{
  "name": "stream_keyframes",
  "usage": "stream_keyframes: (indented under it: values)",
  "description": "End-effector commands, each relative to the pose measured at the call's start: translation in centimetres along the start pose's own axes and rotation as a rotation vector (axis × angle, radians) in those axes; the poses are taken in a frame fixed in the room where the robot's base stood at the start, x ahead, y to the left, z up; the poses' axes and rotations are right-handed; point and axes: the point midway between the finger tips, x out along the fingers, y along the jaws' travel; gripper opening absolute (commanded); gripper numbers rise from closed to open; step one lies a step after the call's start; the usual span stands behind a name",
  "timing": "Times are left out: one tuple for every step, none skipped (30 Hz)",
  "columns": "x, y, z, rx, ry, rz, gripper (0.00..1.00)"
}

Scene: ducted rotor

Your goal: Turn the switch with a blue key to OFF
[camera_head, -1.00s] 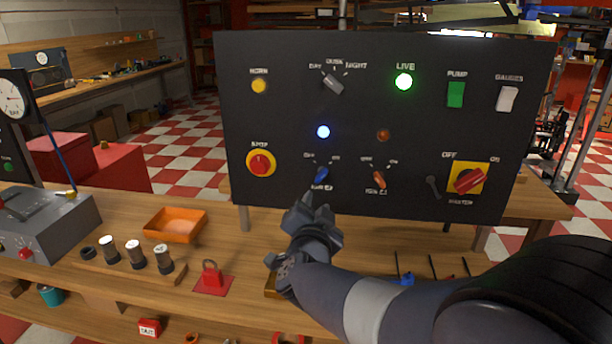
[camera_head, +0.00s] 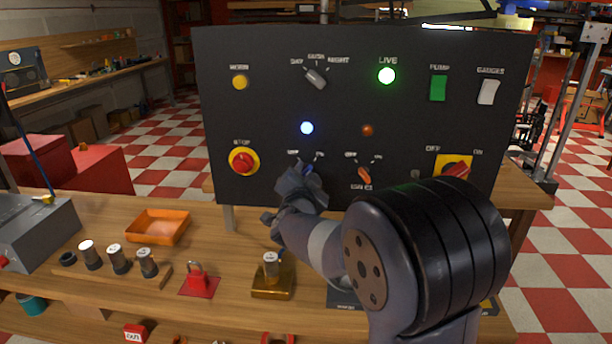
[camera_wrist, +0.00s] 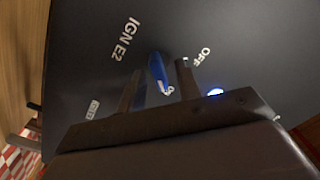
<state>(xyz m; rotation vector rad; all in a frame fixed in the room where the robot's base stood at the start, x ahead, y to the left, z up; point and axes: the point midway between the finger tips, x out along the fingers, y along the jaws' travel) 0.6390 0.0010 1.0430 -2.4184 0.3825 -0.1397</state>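The switch with the blue key (camera_wrist: 157,70) sits on the black panel (camera_head: 330,105). In the wrist view one end of the key lies by the ON mark, and the OFF label (camera_wrist: 203,57) is apart from it at upper right. My gripper (camera_wrist: 159,69) is open, with one finger on each side of the key and gaps showing. In the head view my gripper (camera_head: 308,178) is at the panel and covers most of the blue key. The blue lamp (camera_head: 307,128) above the switch is lit; it also shows in the wrist view (camera_wrist: 215,92).
An orange-key switch (camera_head: 364,174) is close on the right, and a red stop button (camera_head: 243,161) is on the left. A red rotary switch (camera_head: 456,170) is farther right.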

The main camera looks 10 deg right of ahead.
Motion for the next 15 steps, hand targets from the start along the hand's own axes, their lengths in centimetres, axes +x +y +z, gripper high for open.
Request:
stream_keyframes:
  values:
    - [0.06,0.02,0.01,0.0,0.0,0.0,0.33]
    - [0.06,0.02,0.01,0.0,0.0,0.0,0.33]
    - [0.05,0.02,0.01,0.0,0.0,0.0,0.33]
    - [0.05,0.02,0.01,0.0,0.0,0.0,0.33]
    - [0.04,0.02,0.01,0.0,0.0,0.0,0.33]
    - [0.04,0.02,0.01,0.0,0.0,0.0,0.33]
    - [0.04,0.02,0.01,0.0,0.0,0.0,0.31]
    - [0.03,0.02,0.01,0.0,0.0,0.0,0.29]
    - [0.03,0.02,0.01,0.0,0.0,0.0,0.25]
    - [0.03,0.02,0.01,0.0,0.0,0.0,0.23]
    - [0.03,0.02,0.01,0.0,0.0,0.0,0.2]
    - [0.02,0.02,0.01,0.0,0.0,0.0,0.17]
    - [0.02,0.01,0.01,0.0,0.0,0.0,0.15]
    - [0.02,0.01,0.01,0.0,0.0,0.0,0.12]
    - [0.02,0.01,0.01,0.0,0.0,0.0,0.09]
